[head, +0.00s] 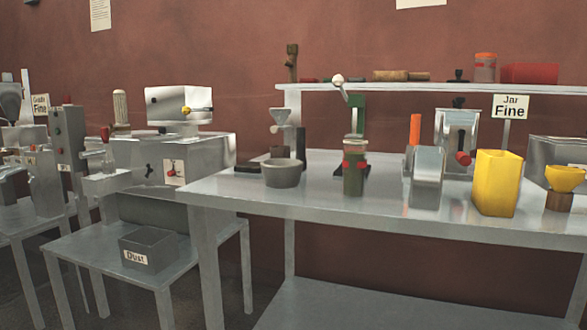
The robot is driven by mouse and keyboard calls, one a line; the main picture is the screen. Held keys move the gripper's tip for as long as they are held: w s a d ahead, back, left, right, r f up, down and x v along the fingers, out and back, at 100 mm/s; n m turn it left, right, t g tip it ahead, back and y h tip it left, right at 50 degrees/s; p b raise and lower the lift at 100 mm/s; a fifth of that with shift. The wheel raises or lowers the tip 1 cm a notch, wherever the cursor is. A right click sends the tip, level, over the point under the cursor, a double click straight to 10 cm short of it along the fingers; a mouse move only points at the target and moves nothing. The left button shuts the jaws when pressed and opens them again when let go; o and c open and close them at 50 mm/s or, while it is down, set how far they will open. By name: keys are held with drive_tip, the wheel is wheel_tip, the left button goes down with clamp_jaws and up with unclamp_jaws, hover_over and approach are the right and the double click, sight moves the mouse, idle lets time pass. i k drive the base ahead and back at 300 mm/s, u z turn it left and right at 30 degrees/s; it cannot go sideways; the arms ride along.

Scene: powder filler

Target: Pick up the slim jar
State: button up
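Two jar-like things show in the head view, and no label says which is the slim jar. A narrow upright olive-green jar (353,182) with a pale rim and a red mark stands on the steel table, right of a grey bowl (283,173). A dark base and a green-handled device (356,115) are close behind it. A brownish jar (485,70) with an orange lid stands on the shelf at the back right. My gripper is not in view.
The steel table (250,198) also holds a silver machine (428,168), a yellow hexagonal container (497,183) and a yellow funnel (565,178). A lower table at left carries a "Dust" box (160,246). The table's front-left part is clear.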

sight(354, 165)
drive_tip(key=z, duration=3.05)
drive_tip(key=k, duration=1.8)
drive_tip(key=u, duration=1.7)
drive_tip(key=i, duration=0.5)
drive_tip(key=u, duration=0.05)
